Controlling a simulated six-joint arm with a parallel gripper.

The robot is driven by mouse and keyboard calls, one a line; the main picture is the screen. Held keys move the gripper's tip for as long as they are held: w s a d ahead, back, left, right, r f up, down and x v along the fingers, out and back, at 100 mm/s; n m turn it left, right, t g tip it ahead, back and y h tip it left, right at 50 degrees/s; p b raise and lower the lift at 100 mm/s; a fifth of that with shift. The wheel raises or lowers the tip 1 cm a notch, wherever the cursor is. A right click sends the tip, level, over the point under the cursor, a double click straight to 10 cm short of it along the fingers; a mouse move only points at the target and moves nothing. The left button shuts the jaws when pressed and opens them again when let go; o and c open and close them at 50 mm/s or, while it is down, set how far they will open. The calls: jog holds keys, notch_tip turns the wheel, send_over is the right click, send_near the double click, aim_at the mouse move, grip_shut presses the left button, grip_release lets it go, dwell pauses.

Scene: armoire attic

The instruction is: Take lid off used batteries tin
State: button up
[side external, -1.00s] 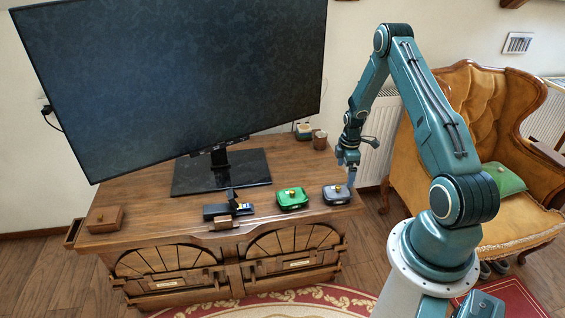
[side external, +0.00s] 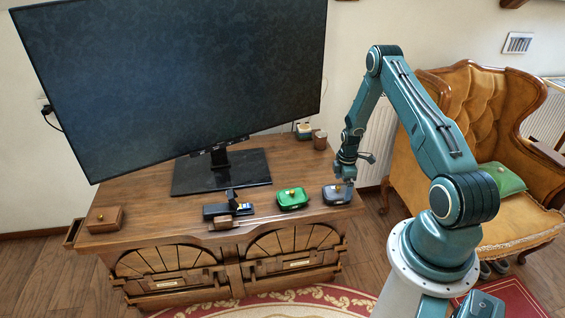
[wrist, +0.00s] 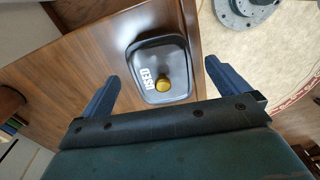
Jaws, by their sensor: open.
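The used batteries tin (side external: 337,194) is a small dark grey box at the right front corner of the wooden cabinet top. My gripper (side external: 345,182) is just above the right side of the tin in the side view. In the wrist view my gripper (wrist: 158,80) is open and empty, with one blue finger on each side of the knob. Whether a finger touches the lid cannot be told.
A black item (side external: 228,209) lies further left. A large monitor (side external: 190,80) stands behind. A wooden box (side external: 104,219) is at the far left, and an armchair (side external: 480,120) is right.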

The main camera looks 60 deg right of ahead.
jog(key=shift+f, duration=0.85)
jog(key=shift+c, duration=0.2)
jog(key=c, duration=0.9)
